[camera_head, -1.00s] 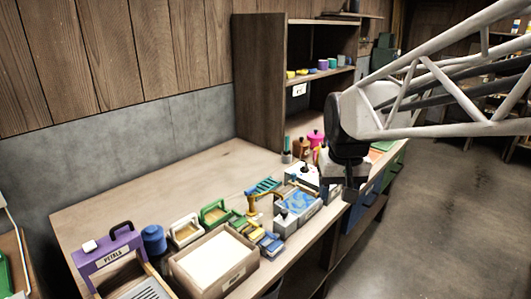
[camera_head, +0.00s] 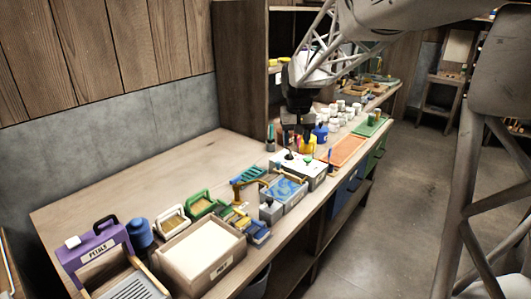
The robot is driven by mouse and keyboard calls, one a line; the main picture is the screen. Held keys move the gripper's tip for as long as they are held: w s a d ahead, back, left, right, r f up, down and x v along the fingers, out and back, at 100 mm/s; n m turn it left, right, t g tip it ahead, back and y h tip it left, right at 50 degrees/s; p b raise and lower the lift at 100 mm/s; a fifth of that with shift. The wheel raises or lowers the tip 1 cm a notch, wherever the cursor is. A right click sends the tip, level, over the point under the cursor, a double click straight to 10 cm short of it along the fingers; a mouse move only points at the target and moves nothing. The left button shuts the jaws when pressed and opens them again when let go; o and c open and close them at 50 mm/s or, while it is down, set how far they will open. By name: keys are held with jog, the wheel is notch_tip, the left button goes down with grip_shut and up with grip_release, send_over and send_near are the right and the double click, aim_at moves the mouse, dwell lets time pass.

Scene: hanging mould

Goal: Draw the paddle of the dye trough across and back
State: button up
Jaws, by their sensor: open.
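A grey trough (camera_head: 297,203) holding blue, swirled liquid stands near the front edge of the bench. I cannot tell which part is the paddle. Just behind and to the right is a white box (camera_head: 314,179) with a small dark knob on top; it may also be the dye trough. My gripper (camera_head: 297,146) points down over the back of the white box, open, with no object seen in it. The fingertips are small and dark, so I cannot tell whether they touch anything.
The bench's back left is bare.

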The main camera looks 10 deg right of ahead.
jog(key=w+f, duration=0.3)
jog(key=w, duration=0.4)
jog(key=w+f, duration=0.4)
jog(key=w, duration=0.3)
jog(key=g, duration=0.1)
send_near(287, 175)
jog(key=w+a+r, duration=0.1)
jog(key=w+a, duration=0.1)
jog(key=w+a+r, duration=0.1)
jog(key=w, duration=0.1)
jog(key=shift+a+r, duration=0.1)
jog(key=shift+r, duration=0.25)
jog(key=shift+f, duration=0.1)
jog(key=shift+f, duration=3.85)
jog(key=shift+c, duration=0.5)
grip_shut()
